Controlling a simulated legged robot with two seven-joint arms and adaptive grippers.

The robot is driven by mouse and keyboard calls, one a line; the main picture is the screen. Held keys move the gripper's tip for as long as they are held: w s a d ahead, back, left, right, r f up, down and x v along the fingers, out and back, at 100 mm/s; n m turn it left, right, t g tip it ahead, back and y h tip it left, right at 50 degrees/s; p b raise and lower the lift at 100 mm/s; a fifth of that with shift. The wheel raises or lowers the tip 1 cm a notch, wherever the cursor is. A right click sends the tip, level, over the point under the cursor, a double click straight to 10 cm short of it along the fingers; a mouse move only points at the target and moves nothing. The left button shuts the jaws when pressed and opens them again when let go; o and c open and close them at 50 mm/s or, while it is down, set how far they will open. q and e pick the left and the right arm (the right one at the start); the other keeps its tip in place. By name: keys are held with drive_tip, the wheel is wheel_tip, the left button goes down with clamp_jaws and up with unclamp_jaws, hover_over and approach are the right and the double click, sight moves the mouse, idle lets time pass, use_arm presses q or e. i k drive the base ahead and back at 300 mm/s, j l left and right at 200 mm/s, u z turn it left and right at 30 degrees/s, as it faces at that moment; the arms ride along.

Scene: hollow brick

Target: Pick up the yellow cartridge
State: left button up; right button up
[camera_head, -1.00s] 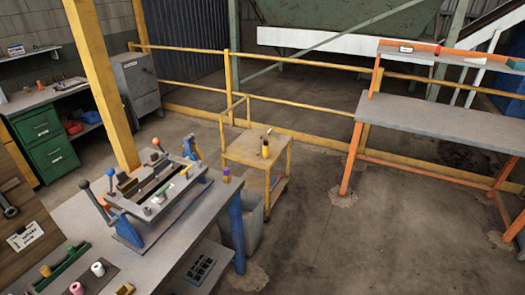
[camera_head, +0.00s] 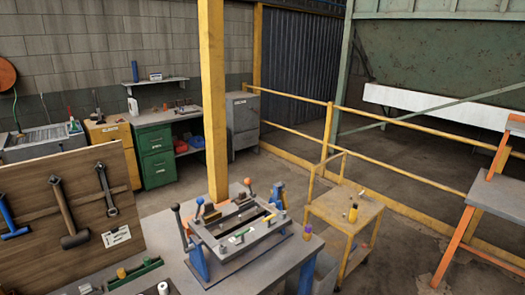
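I cannot tell for sure which thing is the yellow cartridge. A small yellow cylinder (camera_head: 121,273) stands at the green rack (camera_head: 137,275) on the near workbench, low in the view. A yellow bottle-like thing with a dark top (camera_head: 353,214) stands on the yellow cart (camera_head: 340,207). A small purple and yellow piece (camera_head: 307,232) stands at the right edge of the workbench, beside the metal fixture (camera_head: 240,232). Neither of my grippers is in view.
The near workbench (camera_head: 280,272) fills the bottom middle, with a tool board (camera_head: 65,210) at its left. A yellow post (camera_head: 213,100) rises behind it. Yellow railings (camera_head: 290,130) run behind the cart. An orange-framed table (camera_head: 500,195) is at right. Some floor (camera_head: 400,250) is clear.

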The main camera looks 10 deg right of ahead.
sight(354, 209)
drive_tip(key=i+l+u, duration=0.3)
drive_tip(key=l, duration=0.65)
drive_tip(key=i+l+u, duration=0.15)
drive_tip(key=l+u, duration=0.2)
drive_tip(key=l, duration=0.65)
drive_tip(key=l+u, duration=0.3)
drive_tip(key=l, duration=0.7)
